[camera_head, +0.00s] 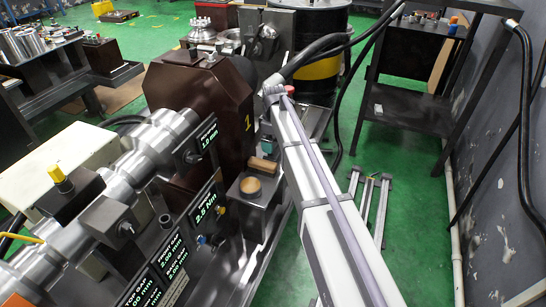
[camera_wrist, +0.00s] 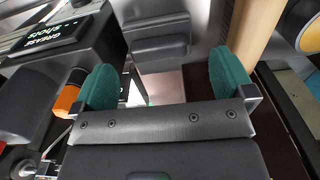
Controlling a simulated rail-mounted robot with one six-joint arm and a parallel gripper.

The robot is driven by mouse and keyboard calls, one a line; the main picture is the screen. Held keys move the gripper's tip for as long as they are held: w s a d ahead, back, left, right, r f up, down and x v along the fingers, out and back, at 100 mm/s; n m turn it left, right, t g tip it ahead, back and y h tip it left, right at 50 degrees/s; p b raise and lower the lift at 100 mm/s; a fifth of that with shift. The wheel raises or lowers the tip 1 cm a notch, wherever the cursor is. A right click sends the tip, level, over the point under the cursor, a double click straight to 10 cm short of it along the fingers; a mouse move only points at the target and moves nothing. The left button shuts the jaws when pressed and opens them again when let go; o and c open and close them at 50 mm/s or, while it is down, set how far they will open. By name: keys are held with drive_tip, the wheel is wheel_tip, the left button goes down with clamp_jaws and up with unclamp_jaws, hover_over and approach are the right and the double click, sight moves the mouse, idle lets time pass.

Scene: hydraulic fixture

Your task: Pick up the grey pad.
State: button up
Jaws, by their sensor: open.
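My gripper (camera_wrist: 165,82) is open in the wrist view, with a teal-padded finger on each side. A dark grey, rounded block (camera_wrist: 160,48) lies ahead of the fingers, roughly in line with the gap between them; it looks like the grey pad. The gap is empty, and whether either finger touches the block cannot be told. In the head view I cannot make out the pad or my fingertips; my white arm reaches up to the machine.
An orange-capped part (camera_wrist: 68,92) is close to the left finger. A tan upright bar (camera_wrist: 252,28) stands by the right finger. In the head view, a large brown housing (camera_head: 205,105) stands left of my arm. Green floor (camera_head: 415,205) is open to the right.

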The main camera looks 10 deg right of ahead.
wheel_tip(320, 180, down, 5)
drive_tip(key=b, duration=0.4)
drive_tip(key=shift+w+f+b, duration=0.15)
drive_tip(key=shift+b, duration=0.25)
drive_tip(key=shift+r, duration=0.2)
drive_tip(key=c, duration=0.8)
wheel_tip(320, 180, up, 28)
drive_tip(key=p, duration=2.8)
